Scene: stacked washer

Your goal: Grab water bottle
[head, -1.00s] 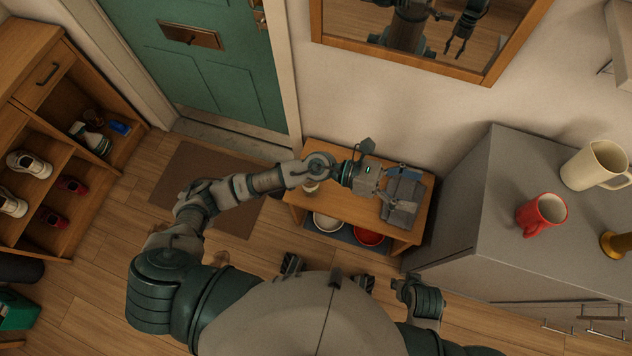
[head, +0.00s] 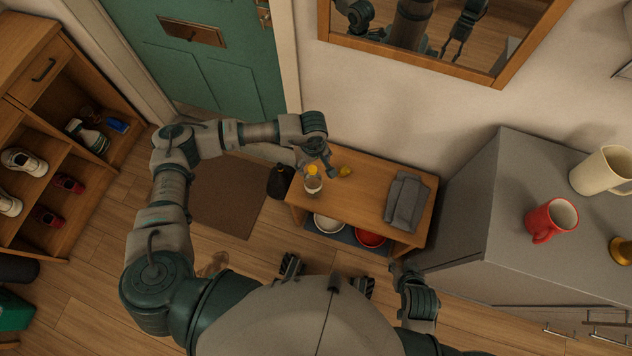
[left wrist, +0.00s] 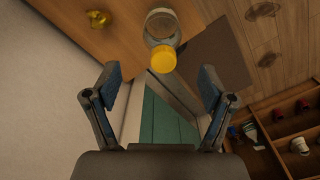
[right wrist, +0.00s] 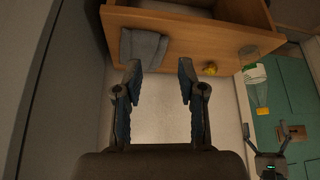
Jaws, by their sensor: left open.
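The clear water bottle (head: 313,184) with a yellow cap stands upright at the left end of the wooden bench. It also shows in the left wrist view (left wrist: 159,24), beyond and between the open fingers, and in the right wrist view (right wrist: 255,74). My left gripper (head: 322,164) is open and empty, close to the bottle's cap, with no contact visible in the left wrist view (left wrist: 158,80). My right gripper (right wrist: 160,68) is open and empty in the right wrist view. In the head view its fingers are hard to make out.
A small yellow object (head: 345,171) lies right of the bottle. A folded grey cloth (head: 407,201) lies on the bench's right end. Red and white bowls sit on the shelf below. A dark bag (head: 281,181) stands left of the bench. A grey cabinet (head: 510,220) bounds the right.

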